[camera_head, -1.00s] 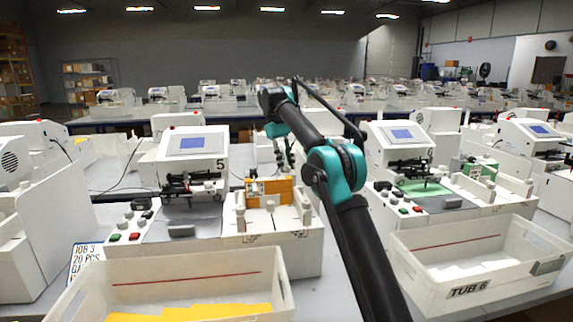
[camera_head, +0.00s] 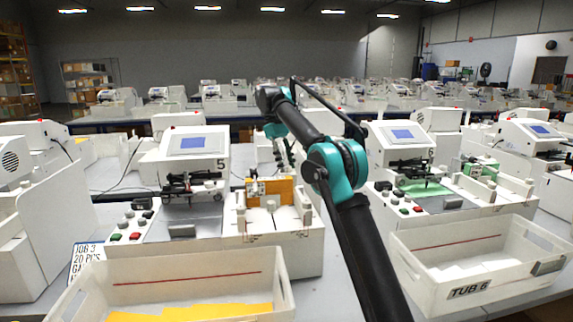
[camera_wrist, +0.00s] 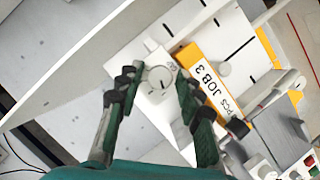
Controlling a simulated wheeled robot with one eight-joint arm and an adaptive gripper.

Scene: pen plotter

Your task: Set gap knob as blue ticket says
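A round white knob (camera_wrist: 159,77) sits on a pale block behind the orange stack, in the wrist view. My gripper (camera_wrist: 154,84) is open over it, with one dark fingertip on each side. A gap shows on the left; the right fingertip is close to the knob, and I cannot tell whether it touches. Marks beside the knob are too small to read. In the head view, a blue-edged ticket (camera_head: 86,260) stands at the left of station 5, reading JOB 3, 20 PCS and a partly hidden line starting GA. The tub hides its lower part.
The orange stack (camera_wrist: 208,68) with a JOB 3 label stands right beside the knob. Plotter 5 (camera_head: 191,146) and its buttons (camera_head: 125,226) are to the left. A tub (camera_head: 190,268) with yellow sheets stands in front. Tub 6 (camera_head: 470,291) is at the right.

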